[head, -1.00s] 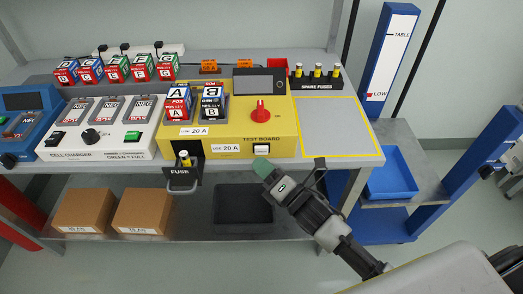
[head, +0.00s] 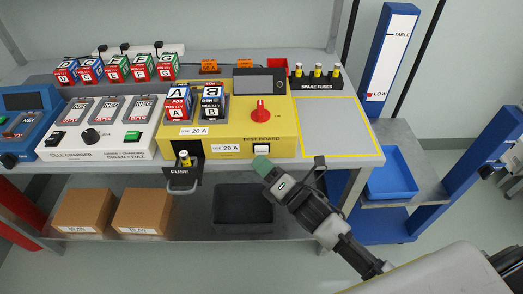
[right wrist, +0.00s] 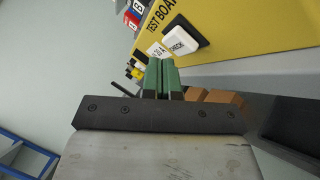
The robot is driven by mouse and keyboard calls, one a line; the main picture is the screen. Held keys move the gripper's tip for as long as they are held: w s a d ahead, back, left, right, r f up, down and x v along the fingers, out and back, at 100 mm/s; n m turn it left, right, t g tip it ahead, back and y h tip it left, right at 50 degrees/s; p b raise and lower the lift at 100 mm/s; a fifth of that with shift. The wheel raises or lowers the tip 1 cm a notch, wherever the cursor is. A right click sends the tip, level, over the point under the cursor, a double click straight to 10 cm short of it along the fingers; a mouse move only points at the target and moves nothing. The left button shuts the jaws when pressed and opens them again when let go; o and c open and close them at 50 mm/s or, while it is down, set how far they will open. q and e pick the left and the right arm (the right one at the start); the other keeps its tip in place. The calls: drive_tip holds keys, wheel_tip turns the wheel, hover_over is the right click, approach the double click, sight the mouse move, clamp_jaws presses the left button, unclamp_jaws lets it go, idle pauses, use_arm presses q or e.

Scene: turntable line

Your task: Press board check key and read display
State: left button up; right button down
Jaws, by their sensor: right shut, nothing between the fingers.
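The yellow test board (head: 275,115) stands on the bench with a dark, blank-looking display (head: 259,84) at its top and a red knob (head: 260,112). The white check key (head: 261,149) is low on its front face; it also shows in the right wrist view (right wrist: 182,42), labelled CHECK. Cells A (head: 177,102) and B (head: 212,102) sit in the board. My right gripper (head: 261,163) is shut and empty, its green fingertips just below and in front of the key. In the right wrist view the fingertips (right wrist: 161,65) appear apart from the key. My left gripper is not in view.
A fuse drawer (head: 183,172) juts out at the board's front left, with a fuse in it. The cell charger (head: 98,140) stands to the left. Spare fuses (head: 316,78) stand behind a clear, yellow-edged grey area (head: 335,128) at right. A black bin (head: 243,208) is below.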

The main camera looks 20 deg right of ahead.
drive_tip(key=shift+w+d, duration=0.2)
drive_tip(key=shift+w, duration=0.4)
idle(0.7)
drive_tip(key=shift+s, duration=0.1)
drive_tip(key=shift+s+a, duration=0.25)
drive_tip(key=shift+s, duration=0.5)
drive_tip(key=s, duration=0.2)
drive_tip(key=s+a+p, duration=0.1)
drive_tip(key=s, duration=0.1)
drive_tip(key=shift+s+a, duration=0.2)
drive_tip(key=shift+s, duration=0.2)
idle(0.7)
